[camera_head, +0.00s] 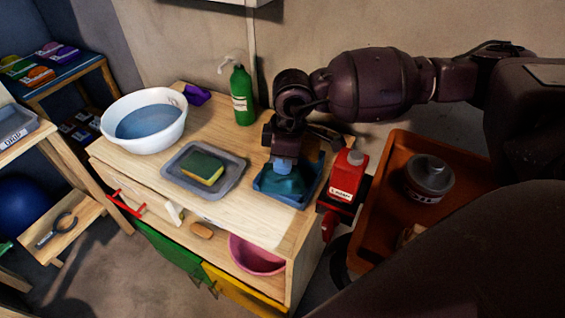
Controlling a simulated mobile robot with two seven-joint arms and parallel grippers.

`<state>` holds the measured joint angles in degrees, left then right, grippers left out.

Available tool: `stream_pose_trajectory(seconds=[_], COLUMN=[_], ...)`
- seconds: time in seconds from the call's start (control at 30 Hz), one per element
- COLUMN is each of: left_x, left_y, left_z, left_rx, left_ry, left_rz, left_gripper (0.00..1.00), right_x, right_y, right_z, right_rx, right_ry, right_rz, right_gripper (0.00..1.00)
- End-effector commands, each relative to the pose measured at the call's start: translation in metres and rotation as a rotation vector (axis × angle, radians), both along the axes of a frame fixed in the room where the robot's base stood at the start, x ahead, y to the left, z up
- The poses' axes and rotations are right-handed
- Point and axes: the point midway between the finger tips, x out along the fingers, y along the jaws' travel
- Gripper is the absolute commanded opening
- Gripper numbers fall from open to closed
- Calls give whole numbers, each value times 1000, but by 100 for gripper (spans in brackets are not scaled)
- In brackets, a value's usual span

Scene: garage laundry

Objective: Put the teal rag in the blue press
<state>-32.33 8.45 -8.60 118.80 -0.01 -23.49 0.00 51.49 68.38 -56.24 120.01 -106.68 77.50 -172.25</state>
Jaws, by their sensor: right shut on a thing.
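The teal rag (283,184) is a crumpled cloth at the right end of the wooden worktop. My right gripper (286,163) points down and is shut on the top of the rag. The blue press (308,198) shows as a darker blue edge beside and under the rag. The rag and gripper hide much of it, and I cannot tell whether the rag touches its bottom. My left gripper is not in view.
A grey tray (234,179) with a green-yellow sponge (203,168) lies left of the rag. A white basin (178,139) of water, a green bottle (242,105) and a red container (347,176) stand nearby. An orange-brown tray (398,146) holds a grey canister (429,176).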

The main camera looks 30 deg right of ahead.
Motion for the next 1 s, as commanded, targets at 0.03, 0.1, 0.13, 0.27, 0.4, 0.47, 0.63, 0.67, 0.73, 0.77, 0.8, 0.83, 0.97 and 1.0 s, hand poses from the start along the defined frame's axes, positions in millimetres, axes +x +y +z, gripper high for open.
stream_pose_trajectory(seconds=[0.03,0.1,0.13,0.27,0.4,0.47,0.63,0.67,0.73,0.77,0.8,0.83,0.97,1.0], left_x=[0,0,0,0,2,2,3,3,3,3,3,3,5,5], left_y=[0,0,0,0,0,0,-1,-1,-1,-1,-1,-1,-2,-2], left_z=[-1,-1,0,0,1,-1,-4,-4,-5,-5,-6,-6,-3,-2], left_rx=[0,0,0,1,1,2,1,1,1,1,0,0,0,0], left_ry=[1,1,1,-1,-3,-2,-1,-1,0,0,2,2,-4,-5], left_rz=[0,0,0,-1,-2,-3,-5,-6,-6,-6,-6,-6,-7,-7], left_gripper=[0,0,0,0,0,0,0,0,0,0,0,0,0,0], right_x=[0,0,0,0,0,0,0,0,0,0,0,0,0,0], right_y=[0,0,0,0,0,0,0,0,0,0,0,0,0,0], right_z=[-6,-10,-10,-10,-11,-12,-17,-18,-20,-20,-21,-22,-21,-21], right_rx=[1,1,1,0,0,0,1,1,1,1,0,0,0,0], right_ry=[2,1,-1,-2,-2,0,1,1,1,1,1,1,-2,-2], right_rz=[0,0,0,1,1,1,1,1,1,1,1,1,1,1], right_gripper=[0,0,0,0,0,0,0,0,0,0,0,0,27,33])
